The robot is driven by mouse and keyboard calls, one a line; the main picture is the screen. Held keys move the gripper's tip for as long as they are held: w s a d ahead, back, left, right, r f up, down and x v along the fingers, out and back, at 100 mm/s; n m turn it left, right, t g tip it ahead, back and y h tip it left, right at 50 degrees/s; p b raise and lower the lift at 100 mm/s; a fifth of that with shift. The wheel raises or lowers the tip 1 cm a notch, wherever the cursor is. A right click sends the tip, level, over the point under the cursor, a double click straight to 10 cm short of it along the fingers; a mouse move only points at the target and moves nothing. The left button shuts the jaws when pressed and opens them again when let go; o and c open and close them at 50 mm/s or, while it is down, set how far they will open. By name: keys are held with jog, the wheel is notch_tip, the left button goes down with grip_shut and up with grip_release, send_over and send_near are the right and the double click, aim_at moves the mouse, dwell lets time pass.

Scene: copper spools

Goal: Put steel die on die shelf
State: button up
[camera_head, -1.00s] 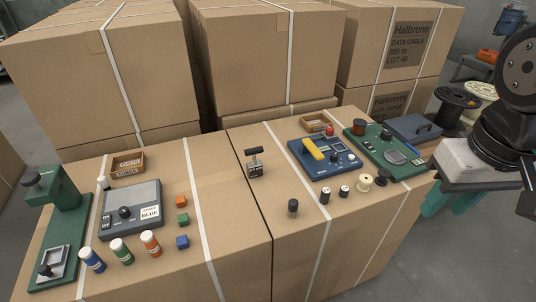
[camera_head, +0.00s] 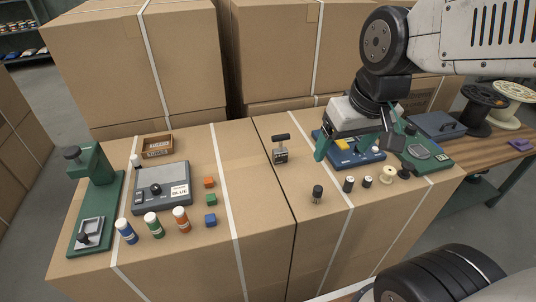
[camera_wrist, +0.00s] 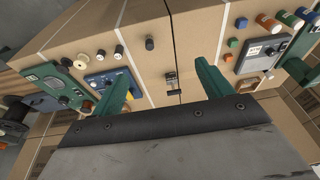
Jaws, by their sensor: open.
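A small steel block with a black T-shaped handle (camera_head: 280,153) stands upright on the carton top, near the middle; it looks like the steel die. It also shows in the wrist view (camera_wrist: 171,79), in the gap between my fingers but farther off. My gripper (camera_head: 354,146) is open and empty, above the blue board (camera_head: 364,160), right of the die. Its green fingers (camera_wrist: 167,78) are wide apart and touch nothing in the wrist view. No part is clearly marked as the die shelf; a green stand with a raised black-knobbed head (camera_head: 91,160) is at far left.
A grey box labelled BLUE (camera_head: 165,186), several capped bottles (camera_head: 153,225) and coloured cubes (camera_head: 211,200) lie left. A dark cylinder (camera_head: 317,195) and small spools (camera_head: 387,175) stand at the front right. Tall cartons (camera_head: 135,65) block the back. The carton middle is fairly clear.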

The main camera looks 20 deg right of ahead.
jog(key=w+a+f+t, duration=0.1)
jog(key=w+f, duration=0.2)
jog(key=w, duration=0.4)
jog(key=w+a+f+t, duration=0.1)
jog(key=w+f+t, duration=0.15)
jog(key=w, duration=0.45)
jog(key=t, duration=0.3)
send_near(282, 137)
jog(key=shift+g, duration=0.25)
jog(key=x, duration=0.3)
jog(key=a+x, duration=0.1)
jog(key=x, duration=0.1)
jog(key=shift+w, duration=0.2)
jog(key=shift+d+x, duration=0.15)
jog(key=shift+x, duration=1.15)
jog(key=shift+d+x, duration=0.2)
jog(key=shift+x, duration=1.1)
jog(key=shift+d+x, duration=0.15)
jog(key=shift+x, duration=1.15)
jog(key=shift+c, duration=0.4)
jog(key=shift+w, duration=0.1)
jog(key=c, duration=1.6)
jog(key=shift+r, duration=0.2)
